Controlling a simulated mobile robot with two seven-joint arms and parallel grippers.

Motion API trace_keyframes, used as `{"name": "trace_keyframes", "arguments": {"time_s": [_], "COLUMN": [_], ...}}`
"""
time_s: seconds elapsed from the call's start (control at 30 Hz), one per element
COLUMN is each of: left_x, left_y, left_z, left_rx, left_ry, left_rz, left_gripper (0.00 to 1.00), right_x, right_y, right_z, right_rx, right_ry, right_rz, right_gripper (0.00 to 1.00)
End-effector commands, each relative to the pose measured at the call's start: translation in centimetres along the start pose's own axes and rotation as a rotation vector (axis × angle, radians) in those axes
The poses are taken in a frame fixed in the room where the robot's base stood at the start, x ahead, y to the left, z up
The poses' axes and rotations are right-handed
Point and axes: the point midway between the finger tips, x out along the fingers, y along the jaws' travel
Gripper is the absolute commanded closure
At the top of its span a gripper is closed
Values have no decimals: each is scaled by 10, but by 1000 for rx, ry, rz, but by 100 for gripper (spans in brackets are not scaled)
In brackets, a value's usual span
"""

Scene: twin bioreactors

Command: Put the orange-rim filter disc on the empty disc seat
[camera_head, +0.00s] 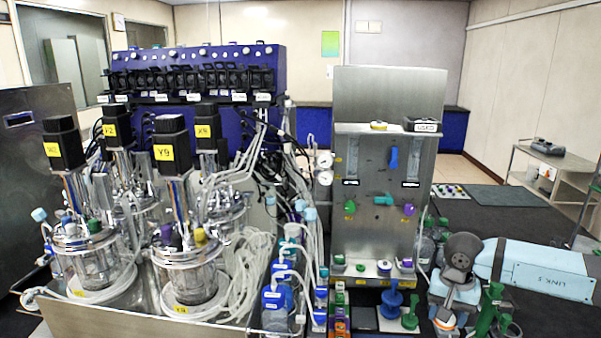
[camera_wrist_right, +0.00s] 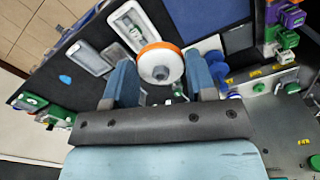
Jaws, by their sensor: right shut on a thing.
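The orange-rim filter disc (camera_wrist_right: 160,63) is in the right wrist view, with a white face and a pale grey centre. It sits between the two blue-grey fingers of my right gripper (camera_wrist_right: 162,82), which is shut on it. In the head view the disc (camera_head: 445,321) shows small at the lower right, below my right wrist and gripper (camera_head: 446,309). It is in front of and to the right of the steel panel's lower shelf (camera_head: 358,281). I cannot pick out the empty disc seat for certain. My left gripper is not in view.
A yellow-rim disc (camera_head: 378,125) is on the panel's upper shelf. A blue stand (camera_head: 391,301) and green pieces (camera_head: 410,318) stand close left of my right gripper. Glass bioreactors (camera_head: 190,268) and tubing fill the left. Pale trays (camera_wrist_right: 132,24) lie beyond the held disc.

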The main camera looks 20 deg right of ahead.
Motion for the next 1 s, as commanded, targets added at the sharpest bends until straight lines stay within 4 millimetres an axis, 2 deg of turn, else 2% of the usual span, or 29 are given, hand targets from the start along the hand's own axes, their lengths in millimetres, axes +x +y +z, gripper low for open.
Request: {"name": "trace_keyframes", "arguments": {"time_s": [0.03,0.2,0.3,0.4,0.5,0.7,1.0], "left_x": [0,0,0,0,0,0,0], "left_y": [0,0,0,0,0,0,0], "left_z": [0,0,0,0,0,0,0], "left_rx": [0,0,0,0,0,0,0], "left_ry": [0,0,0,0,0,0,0], "left_rz": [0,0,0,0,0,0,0], "left_gripper": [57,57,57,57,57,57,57], "right_x": [6,20,22,20,17,13,12], "right_y": [-23,-87,-123,-153,-174,-193,-194], "right_z": [16,69,102,133,157,182,183], "right_rx": [-74,-341,-499,-637,-743,-849,-857], "right_ry": [-3,0,1,2,2,-1,-2], "right_rz": [-12,-11,-9,-6,-4,1,2], "right_gripper": [71,71,71,71,71,71,71]}}
